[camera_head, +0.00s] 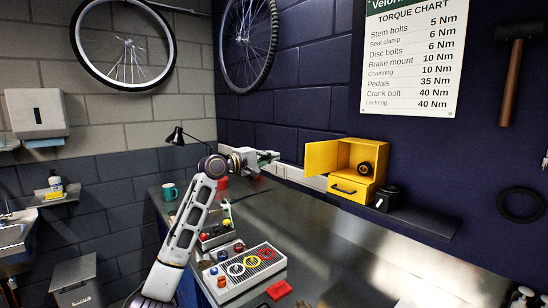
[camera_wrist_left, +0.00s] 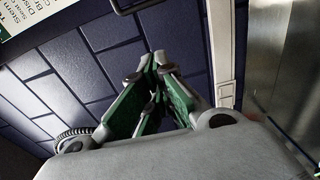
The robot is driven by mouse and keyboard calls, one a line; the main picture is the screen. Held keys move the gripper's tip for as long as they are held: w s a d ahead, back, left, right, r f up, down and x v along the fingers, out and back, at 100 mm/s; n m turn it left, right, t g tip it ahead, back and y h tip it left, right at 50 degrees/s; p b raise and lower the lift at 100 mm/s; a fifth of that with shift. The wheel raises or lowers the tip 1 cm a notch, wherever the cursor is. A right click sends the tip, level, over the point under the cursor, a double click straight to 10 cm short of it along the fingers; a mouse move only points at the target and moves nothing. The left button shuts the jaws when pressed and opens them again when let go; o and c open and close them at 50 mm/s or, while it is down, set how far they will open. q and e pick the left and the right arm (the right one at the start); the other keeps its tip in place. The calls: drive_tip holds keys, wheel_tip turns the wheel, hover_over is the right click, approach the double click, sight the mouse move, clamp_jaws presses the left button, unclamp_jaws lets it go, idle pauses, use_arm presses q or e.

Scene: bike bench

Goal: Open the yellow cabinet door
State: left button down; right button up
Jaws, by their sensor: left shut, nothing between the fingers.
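The yellow cabinet (camera_head: 378,152) stands on the shelf along the back wall. Its door (camera_head: 321,158) is swung out to the left, and the inside shows, with a dark round object (camera_head: 367,168) in it. Below the opening is a closed yellow drawer with a dark handle (camera_head: 343,190). My left gripper (camera_head: 276,156) is left of the open door, apart from it, above the bench. In the left wrist view its green-padded fingers (camera_wrist_left: 154,68) are together and empty. A dark bar-shaped handle (camera_wrist_left: 140,6) shows at that view's top edge. My right gripper is out of view.
The metal bench (camera_head: 330,238) carries a tray with colored rings (camera_head: 243,270), a red block (camera_head: 279,289) and a teal mug (camera_head: 169,191). A dark container (camera_head: 387,199) stands right of the cabinet. The bench middle is mostly clear.

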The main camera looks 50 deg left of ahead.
use_arm(q)
drive_tip(key=w+d+p, duration=0.3)
drive_tip(key=w+d, duration=0.1)
drive_tip(key=w, duration=0.3)
drive_tip(key=shift+w, duration=0.25)
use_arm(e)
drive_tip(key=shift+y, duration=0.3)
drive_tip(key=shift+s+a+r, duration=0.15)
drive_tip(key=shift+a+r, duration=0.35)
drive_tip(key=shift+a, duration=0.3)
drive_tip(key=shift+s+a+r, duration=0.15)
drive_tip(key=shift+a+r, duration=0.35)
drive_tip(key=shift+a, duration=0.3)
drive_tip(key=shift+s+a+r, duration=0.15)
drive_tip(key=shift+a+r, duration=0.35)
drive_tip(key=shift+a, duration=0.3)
use_arm(q)
drive_tip(key=shift+d, duration=0.1)
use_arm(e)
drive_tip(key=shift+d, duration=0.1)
